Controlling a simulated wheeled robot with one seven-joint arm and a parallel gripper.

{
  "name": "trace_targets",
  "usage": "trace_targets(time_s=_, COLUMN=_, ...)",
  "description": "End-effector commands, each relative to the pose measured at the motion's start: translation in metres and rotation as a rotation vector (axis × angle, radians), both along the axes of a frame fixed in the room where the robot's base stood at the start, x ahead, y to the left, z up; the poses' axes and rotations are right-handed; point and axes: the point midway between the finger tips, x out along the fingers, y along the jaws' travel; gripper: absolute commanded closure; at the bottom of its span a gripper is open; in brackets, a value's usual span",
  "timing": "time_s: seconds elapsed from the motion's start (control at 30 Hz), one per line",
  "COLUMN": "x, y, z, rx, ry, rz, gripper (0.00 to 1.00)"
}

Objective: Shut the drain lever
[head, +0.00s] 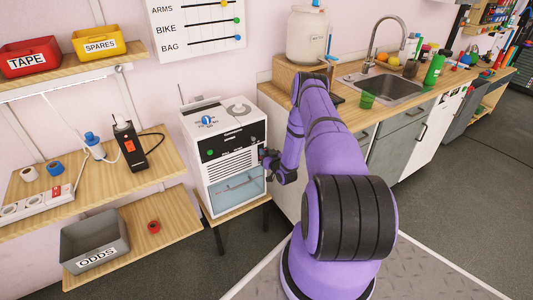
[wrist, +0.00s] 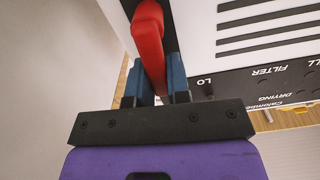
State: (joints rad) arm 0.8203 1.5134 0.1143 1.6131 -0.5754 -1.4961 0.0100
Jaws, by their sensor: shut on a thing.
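The drain lever is a red bar (wrist: 150,35) on the side of a white machine, seen in the wrist view. My gripper (wrist: 155,78) has its two blue fingers on either side of the lever and is shut on it. In the head view my gripper (head: 268,160) is at the right side of the white machine (head: 228,132), at about the height of its front grille. The lever is hidden behind my gripper there. I cannot tell from these views whether the lever stands open or shut.
The machine stands on a small wooden table (head: 235,215) and has a clear tank (head: 237,188) low in front. Wooden shelves with a grey ODDS bin (head: 95,240) are at left. A counter with a sink (head: 385,88) and a green cup (head: 367,99) is close on the right.

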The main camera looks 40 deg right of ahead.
Motion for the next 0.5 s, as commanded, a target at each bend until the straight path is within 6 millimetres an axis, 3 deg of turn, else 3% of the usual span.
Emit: trace_targets(time_s=0.5, x=-0.0004, y=0.0051, z=-0.0016, rx=-0.109, ry=0.03, rz=-0.001, gripper=1.0)
